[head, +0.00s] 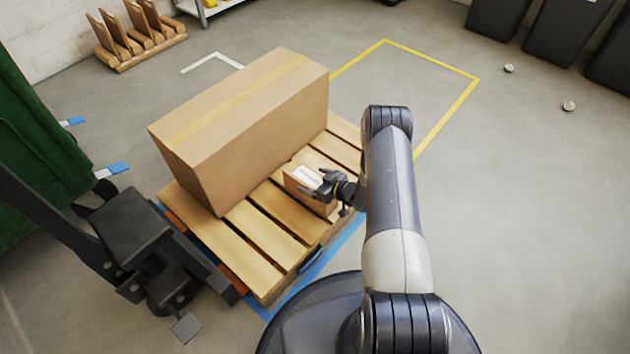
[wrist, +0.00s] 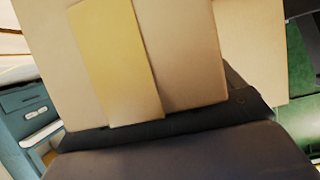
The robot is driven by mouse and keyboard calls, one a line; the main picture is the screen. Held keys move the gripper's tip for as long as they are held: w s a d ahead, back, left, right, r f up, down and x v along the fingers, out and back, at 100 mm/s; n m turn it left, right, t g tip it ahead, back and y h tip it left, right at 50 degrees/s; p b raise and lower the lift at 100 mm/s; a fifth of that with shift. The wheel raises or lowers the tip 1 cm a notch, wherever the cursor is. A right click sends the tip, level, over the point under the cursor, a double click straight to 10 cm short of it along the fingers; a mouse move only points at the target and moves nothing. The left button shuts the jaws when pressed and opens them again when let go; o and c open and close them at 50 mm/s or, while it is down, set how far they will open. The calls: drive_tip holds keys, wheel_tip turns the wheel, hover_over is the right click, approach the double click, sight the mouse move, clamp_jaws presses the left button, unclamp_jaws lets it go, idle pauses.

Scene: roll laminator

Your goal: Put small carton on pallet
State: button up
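The small carton (head: 300,182) is brown with a white label on top. In the head view it is over the right part of the wooden pallet (head: 262,238), beside the large carton. I cannot tell whether it rests on the slats or hangs just above them. My gripper (head: 318,183) is at the small carton, its dark fingers against or over the near part. In the wrist view a carton face with a yellow tape strip (wrist: 125,65) fills the middle, close beyond my gripper's dark edge. Whether the fingers grip it is unclear.
A large taped carton (head: 240,125) covers the back left of the pallet. A dark pallet lifter (head: 135,235) stands at the left. Bare slats show at the pallet's front.

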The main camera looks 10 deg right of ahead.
drive_tip(key=shift+r, duration=0.1)
drive_tip(key=shift+r+p, duration=0.2)
drive_tip(key=shift+p, duration=0.15)
drive_tip(key=p+v, duration=0.3)
drive_tip(key=v, duration=0.9)
